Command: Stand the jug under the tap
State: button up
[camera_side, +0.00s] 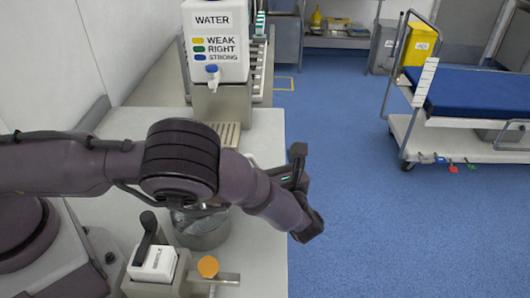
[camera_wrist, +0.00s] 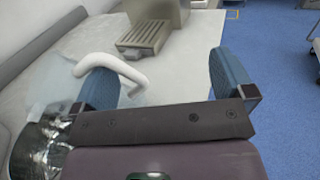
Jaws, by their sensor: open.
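The jug (camera_wrist: 55,82) is a pale, see-through vessel at the left of the wrist view, its outline faint. Its white looped handle (camera_wrist: 128,72) reaches past the left finger into the gap between the fingers. My gripper (camera_wrist: 160,72) is open, with blue finger pads on either side; the handle is nearer the left one, and I cannot tell whether they touch. In the side view my arm hides most of the jug. The tap (camera_side: 212,72) is on the white water dispenser (camera_side: 217,44), above a slatted drip tray (camera_side: 224,136), which also shows in the wrist view (camera_wrist: 146,35).
A round metal bowl (camera_side: 203,238) with shiny, clear contents stands below my arm. A lever box labelled with text (camera_side: 153,262) and an orange knob (camera_side: 208,266) are at the front. The bench is bare before the tray; its right edge drops to blue floor.

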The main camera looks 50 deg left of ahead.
jog(key=shift+d, duration=0.1)
grip_shut()
dwell(0.4)
